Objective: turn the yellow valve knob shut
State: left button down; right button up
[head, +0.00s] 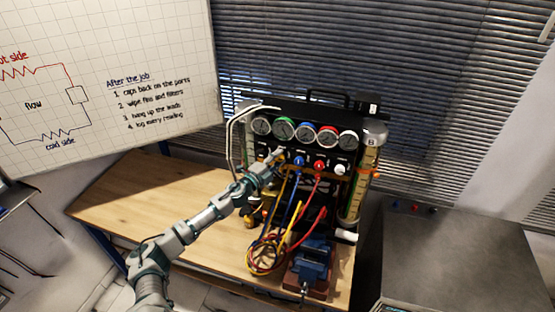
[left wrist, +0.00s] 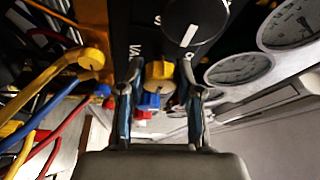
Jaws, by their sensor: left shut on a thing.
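The yellow valve knob (left wrist: 159,72) is in the left wrist view, between the two fingers of my left gripper (left wrist: 161,80). The gripper is shut on it. In the head view my left gripper (head: 276,158) reaches the front of the gauge rig (head: 310,112), below the row of gauges and at the left end of the knob row. The knob is largely hidden there by the gripper. My right gripper is not in view.
A blue knob (head: 299,161), a red knob (head: 319,167) and a white knob (head: 340,169) sit to the right. Yellow, blue and red hoses (head: 265,255) hang below onto the wooden bench (head: 140,205). A blue vise (head: 311,262) stands in front. A black dial (left wrist: 196,20) is close to the fingers.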

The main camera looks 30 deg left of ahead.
pick_arm(q)
jog(key=shift+f+m, duration=0.2)
jog(key=shift+m, duration=0.1)
dwell(0.4)
jog(key=c, duration=0.8)
grip_release()
jog(key=shift+o, duration=0.2)
jog(key=shift+w, duration=0.1)
jog(key=s+a, duration=0.1)
jog(key=s, duration=1)
jog(key=shift+s+a+f, duration=0.35)
jog(key=shift+a, duration=0.05)
